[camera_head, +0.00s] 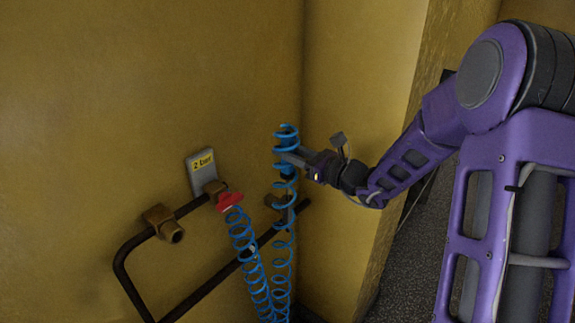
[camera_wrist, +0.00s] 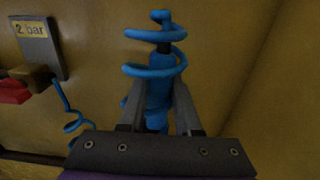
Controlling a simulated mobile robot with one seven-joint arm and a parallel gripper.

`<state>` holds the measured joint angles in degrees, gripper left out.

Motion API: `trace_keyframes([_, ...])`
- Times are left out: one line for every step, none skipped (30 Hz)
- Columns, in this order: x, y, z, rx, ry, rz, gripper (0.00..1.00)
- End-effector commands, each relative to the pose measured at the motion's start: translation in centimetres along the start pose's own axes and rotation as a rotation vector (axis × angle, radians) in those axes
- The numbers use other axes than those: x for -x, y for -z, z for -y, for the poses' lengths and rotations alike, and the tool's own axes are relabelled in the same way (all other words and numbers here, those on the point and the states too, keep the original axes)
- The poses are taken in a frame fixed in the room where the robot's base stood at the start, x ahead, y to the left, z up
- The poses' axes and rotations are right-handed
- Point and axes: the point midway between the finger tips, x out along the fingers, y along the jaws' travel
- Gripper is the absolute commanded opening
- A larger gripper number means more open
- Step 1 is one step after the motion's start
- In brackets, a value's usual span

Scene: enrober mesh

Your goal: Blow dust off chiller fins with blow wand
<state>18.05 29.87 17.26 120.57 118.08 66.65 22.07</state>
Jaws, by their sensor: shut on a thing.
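A blue blow wand (camera_wrist: 158,92) stands upright between the fingers of my gripper (camera_wrist: 160,100) in the wrist view. My gripper is shut on it. In the head view my gripper (camera_head: 290,157) reaches in from the right and holds the wand near the wall corner; the wand is partly hidden there by the coils. A blue coiled hose (camera_head: 248,262) hangs down from a red valve handle (camera_head: 230,202) and rises again in a second coiled run to the wand. Hose loops also surround the wand in the wrist view (camera_wrist: 150,70). No chiller fins show.
A grey plate labelled "2 bar" (camera_head: 202,172) is on the yellow wall behind the valve. A dark pipe (camera_head: 128,280) with a brass fitting (camera_head: 163,223) runs along the wall. A yellow wall corner (camera_head: 395,200) stands close by my arm; dark floor (camera_head: 420,240) lies to the right.

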Motion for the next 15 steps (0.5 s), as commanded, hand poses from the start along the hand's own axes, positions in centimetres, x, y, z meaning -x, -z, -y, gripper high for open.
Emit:
trace_keyframes([0.0,-1.5,0.0,0.006,0.0,0.002,0.0])
trace_keyframes([0.0,-2.1,0.0,0.005,0.0,0.002,0.0])
trace_keyframes([0.0,-3.0,0.0,0.006,0.0,0.003,0.0])
trace_keyframes([0.0,-3.6,0.0,0.005,-0.001,0.003,0.0])
trace_keyframes([0.0,-4.2,-0.1,0.007,-0.001,0.002,0.0])
trace_keyframes([0.0,-5.0,0.0,0.005,-0.001,0.001,0.0])
trace_keyframes([0.0,-5.7,0.0,0.006,-0.001,0.002,0.0])
trace_keyframes([0.0,-6.3,0.0,0.006,-0.001,0.002,0.0])
trace_keyframes([0.0,-7.2,0.0,0.006,0.0,0.003,0.0])
trace_keyframes([0.0,-7.8,0.0,0.006,0.0,0.003,0.0])
trace_keyframes([0.0,-8.4,0.0,0.006,-0.001,0.003,0.0])
trace_keyframes([0.0,-9.3,0.0,0.006,-0.001,0.002,0.0])
trace_keyframes([0.0,-9.9,-0.1,0.007,-0.001,0.002,0.0])
trace_keyframes([0.0,-10.6,-0.1,0.006,-0.001,0.002,0.0])
trace_keyframes([0.0,-11.5,-0.1,0.006,-0.001,0.002,0.0])
